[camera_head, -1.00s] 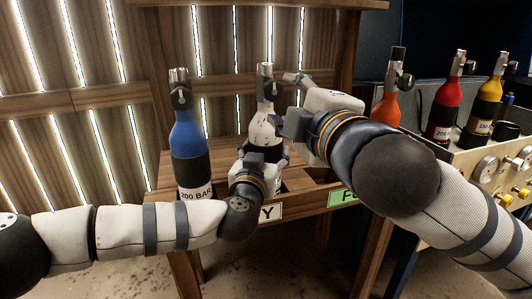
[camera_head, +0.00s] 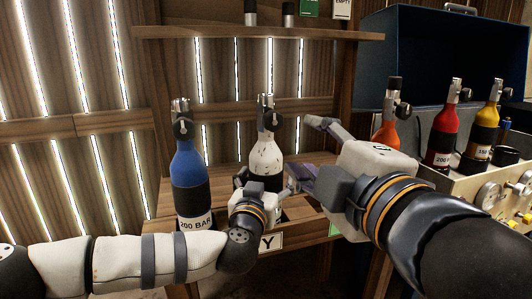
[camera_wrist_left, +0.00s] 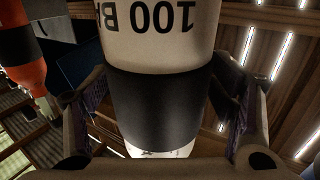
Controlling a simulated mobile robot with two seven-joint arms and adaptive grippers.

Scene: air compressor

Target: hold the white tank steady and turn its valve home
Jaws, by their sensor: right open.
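The white tank (camera_head: 265,154) stands upright on the wooden stand, with a black band around its lower part. Its valve (camera_head: 268,120) sits on top, with a dark round knob facing me. My left gripper (camera_head: 264,186) is shut around the banded part, one finger on each side. In the left wrist view the white tank (camera_wrist_left: 155,45) shows "100 BA" upside down, and both fingertips meet its sides. My right gripper (camera_head: 303,147) is open and empty, to the right of the tank and apart from the valve.
A blue bottle (camera_head: 188,165) marked 200 BAR stands left of the tank. Orange (camera_head: 386,132), red (camera_head: 443,140) and yellow (camera_head: 485,130) bottles stand at the right by a gauge panel (camera_head: 490,195). A wooden shelf (camera_head: 250,32) runs above the tank.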

